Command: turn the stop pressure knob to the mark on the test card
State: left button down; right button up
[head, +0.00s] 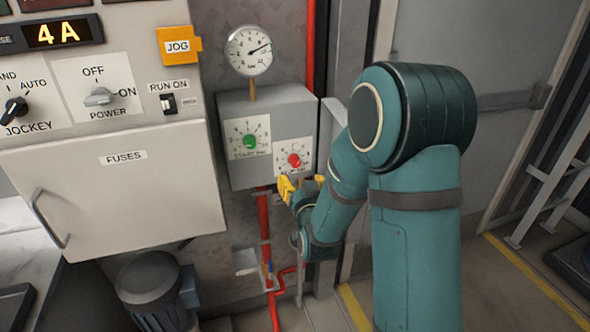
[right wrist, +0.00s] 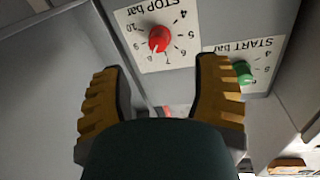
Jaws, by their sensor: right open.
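The red stop pressure knob (head: 294,160) is on a white dial plate on the front of a grey box, low at its right. In the right wrist view, upside down, the red knob (right wrist: 159,38) sits on the plate marked STOP bar, beyond the fingertips. My right gripper (head: 301,182) has yellow fingers and is just below the knob in the head view. In the right wrist view my right gripper (right wrist: 158,72) is open, with nothing between its fingers and apart from the knob. I cannot make out a test card. My left gripper is not in view.
The green start knob (head: 250,141) is up and left of the red one. A pressure gauge (head: 250,50) stands above the grey box (head: 236,108). A red pipe (head: 263,215) runs below it. A cabinet with a FUSES door (head: 120,190) is at the left.

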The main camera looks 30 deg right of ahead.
aim_at(295, 164)
jog(key=x, duration=0.8)
jog(key=shift+w, duration=0.1)
grip_shut()
